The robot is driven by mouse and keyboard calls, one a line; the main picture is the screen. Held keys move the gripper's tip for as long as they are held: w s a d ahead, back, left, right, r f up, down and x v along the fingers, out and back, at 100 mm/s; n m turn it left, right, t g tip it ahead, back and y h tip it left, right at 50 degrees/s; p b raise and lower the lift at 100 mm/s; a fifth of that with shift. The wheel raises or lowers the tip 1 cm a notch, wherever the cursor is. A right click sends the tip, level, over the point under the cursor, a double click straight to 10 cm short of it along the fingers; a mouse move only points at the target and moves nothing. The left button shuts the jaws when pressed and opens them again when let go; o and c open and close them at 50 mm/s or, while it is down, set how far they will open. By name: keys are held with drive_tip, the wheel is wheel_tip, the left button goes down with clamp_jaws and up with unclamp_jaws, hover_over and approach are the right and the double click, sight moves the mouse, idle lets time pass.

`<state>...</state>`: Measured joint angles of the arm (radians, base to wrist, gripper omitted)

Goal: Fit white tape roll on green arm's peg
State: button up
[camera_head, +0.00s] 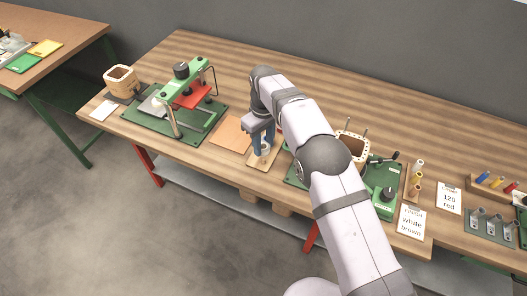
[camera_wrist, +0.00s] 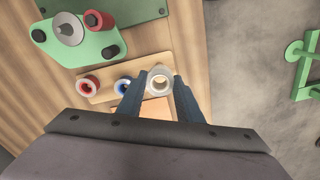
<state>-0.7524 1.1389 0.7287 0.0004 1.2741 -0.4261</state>
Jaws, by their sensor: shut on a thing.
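The white tape roll (camera_wrist: 160,78) is between the two dark blue fingers of my gripper (camera_wrist: 161,84), which is shut on it. In the head view my gripper (camera_head: 264,146) points down at the small wooden tray (camera_head: 259,163) near the table's front edge. I cannot tell whether the roll touches the tray. A green arm (camera_wrist: 52,45) shows at the upper left of the wrist view, apart from the roll. It carries a pale grey cone-topped part (camera_wrist: 68,29) and a red round part (camera_wrist: 100,20); which is the peg is unclear. In the head view my arm hides much of this area.
A red tape roll (camera_wrist: 88,86) and a blue tape roll (camera_wrist: 124,85) sit on the tray beside the white one. A tan mat (camera_head: 231,134) lies beside the tray. A green press-like fixture (camera_head: 183,80) stands to the left; a square coil former (camera_head: 352,145) stands right.

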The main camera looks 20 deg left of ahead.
sight(264, 160)
drive_tip(key=shift+f+p, duration=0.8)
drive_tip(key=shift+f, duration=1.45)
drive_tip(key=shift+f, duration=0.2)
drive_tip(key=shift+f+b, duration=0.35)
drive_tip(key=shift+b, duration=0.15)
drive_tip(key=shift+f, duration=0.15)
drive_tip(key=o, duration=1)
